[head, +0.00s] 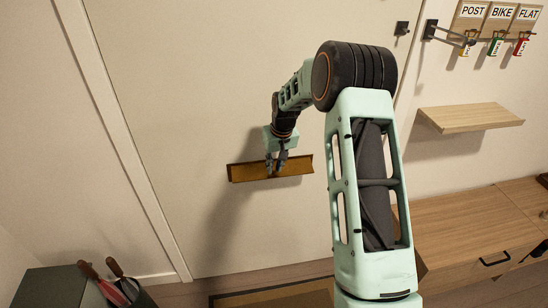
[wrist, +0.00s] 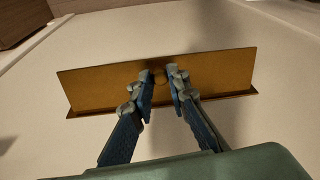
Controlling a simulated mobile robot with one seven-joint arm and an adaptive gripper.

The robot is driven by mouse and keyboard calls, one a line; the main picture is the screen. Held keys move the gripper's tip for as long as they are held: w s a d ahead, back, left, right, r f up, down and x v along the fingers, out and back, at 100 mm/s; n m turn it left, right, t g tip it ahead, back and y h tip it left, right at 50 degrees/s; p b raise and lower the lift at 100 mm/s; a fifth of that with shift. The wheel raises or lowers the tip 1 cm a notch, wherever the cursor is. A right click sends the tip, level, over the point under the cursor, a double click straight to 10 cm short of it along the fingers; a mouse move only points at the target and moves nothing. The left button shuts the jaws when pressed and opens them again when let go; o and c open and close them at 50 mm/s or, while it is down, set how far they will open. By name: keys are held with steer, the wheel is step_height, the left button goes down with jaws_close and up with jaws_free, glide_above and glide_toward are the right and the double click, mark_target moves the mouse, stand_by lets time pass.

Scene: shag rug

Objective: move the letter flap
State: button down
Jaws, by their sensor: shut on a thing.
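The letter flap (head: 247,171) is a long brass-coloured plate set low on the pale door. In the wrist view the flap (wrist: 100,87) spans most of the width and looks tilted out from a thin plate edge behind it. My gripper (head: 276,168) is at the middle of the flap. In the wrist view my gripper (wrist: 162,82) has its two blue fingers close to each side of a small round knob at the flap's centre. The fingers are shut on this knob, which they partly hide.
A wooden shelf (head: 470,117) and a key rack (head: 495,20) labelled POST, BIKE and FLAT are on the right wall. A wooden cabinet (head: 460,240) stands below. An umbrella holder (head: 135,298) is at the lower left. A dark door handle (head: 402,28) is above.

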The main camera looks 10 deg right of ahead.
mark_target(277, 177)
steer(key=shift+w+r+g+p, duration=0.3)
steer(key=shift+r+g+p, duration=0.25)
steer(key=shift+p, duration=0.25)
steer(key=shift+f+g, duration=0.1)
steer(key=shift+g, duration=0.15)
steer(key=c, duration=1.8)
jaws_free()
steer(key=shift+c, duration=0.2)
step_height(277, 177, up, 12)
steer(key=s, duration=0.1)
steer(key=shift+d, duration=0.4)
